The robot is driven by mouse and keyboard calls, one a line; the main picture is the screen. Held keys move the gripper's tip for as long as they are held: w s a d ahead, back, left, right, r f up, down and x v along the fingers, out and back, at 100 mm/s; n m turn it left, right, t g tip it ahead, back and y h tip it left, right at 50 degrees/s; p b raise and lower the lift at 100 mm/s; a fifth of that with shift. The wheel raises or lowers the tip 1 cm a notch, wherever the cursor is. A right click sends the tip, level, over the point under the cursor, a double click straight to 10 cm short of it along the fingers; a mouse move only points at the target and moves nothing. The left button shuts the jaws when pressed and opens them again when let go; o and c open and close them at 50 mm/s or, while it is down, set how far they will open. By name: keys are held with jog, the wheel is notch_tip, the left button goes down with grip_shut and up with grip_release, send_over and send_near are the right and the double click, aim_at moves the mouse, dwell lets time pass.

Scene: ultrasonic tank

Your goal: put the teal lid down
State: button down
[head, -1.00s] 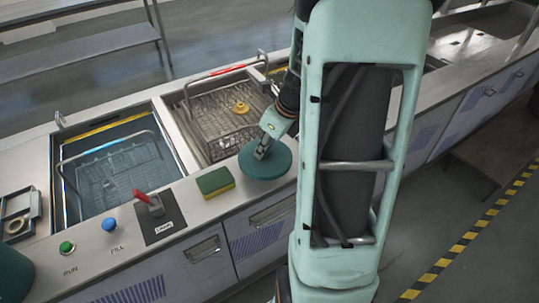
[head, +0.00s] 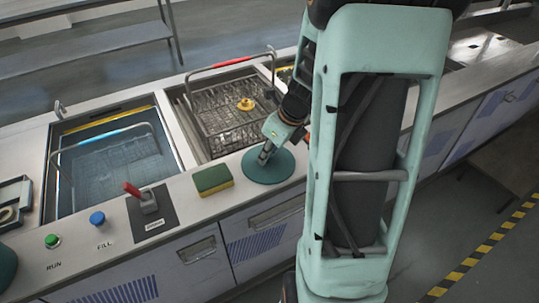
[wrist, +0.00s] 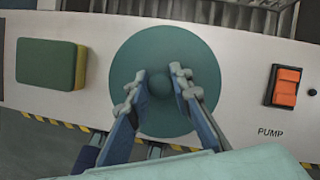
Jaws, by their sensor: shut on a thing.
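The teal lid (head: 268,168) is a flat round disc with a round knob in its middle. It is at the counter's front strip, to the right of the sponge, and looks level. In the wrist view the lid (wrist: 126,66) fills the middle. My gripper (head: 265,155) is above the lid, and in the wrist view its fingers (wrist: 160,88) are on both sides of the knob, shut on it. I cannot tell for sure whether the lid's underside touches the counter.
A green and yellow sponge (head: 213,180) lies left of the lid. An orange pump switch (wrist: 286,86) is to its right. Behind are a wire basket (head: 225,112) with a yellow piece and a water-filled tank (head: 112,165). A red lever (head: 140,195) and buttons stand further left.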

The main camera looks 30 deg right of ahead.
jog(key=c, duration=1.7)
grip_release()
jog(key=shift+r, duration=0.3)
jog(key=p+v, duration=0.2)
jog(key=v, duration=0.9)
jog(key=shift+s+r+p, duration=0.25)
jog(key=shift+p, duration=0.05)
